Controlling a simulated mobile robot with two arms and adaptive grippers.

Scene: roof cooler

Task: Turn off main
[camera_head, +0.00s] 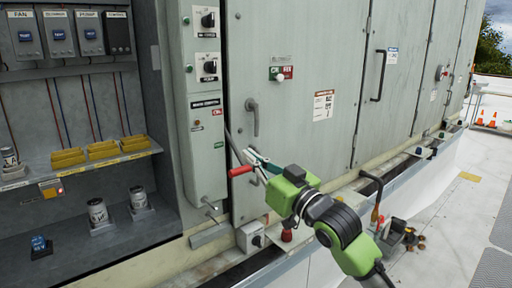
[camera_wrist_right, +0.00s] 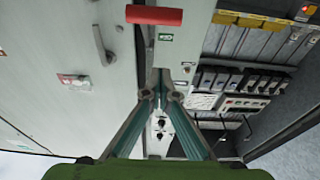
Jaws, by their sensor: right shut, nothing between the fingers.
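The main disconnect is a tall grey box (camera_head: 206,150) on the cabinet's edge, with a small label and a red tag on its front. A lever with a red grip (camera_head: 241,171) shows at the box's right side, with the grip low. In the right wrist view the red grip (camera_wrist_right: 154,15) lies across the top, beyond the fingertips. My right gripper (camera_head: 248,157) is beside the grip, its fingers shut and empty. In the wrist view the fingertips (camera_wrist_right: 161,76) meet below the grip, apart from it in the picture. Whether they touch the lever is unclear. My left gripper is not in view.
An open bay at left holds several switches (camera_head: 58,34), yellow trays (camera_head: 68,158) and cylindrical parts (camera_head: 97,212). A grey door handle (camera_head: 252,117) is close behind my right gripper. The pale roof floor (camera_head: 440,215) is mostly open.

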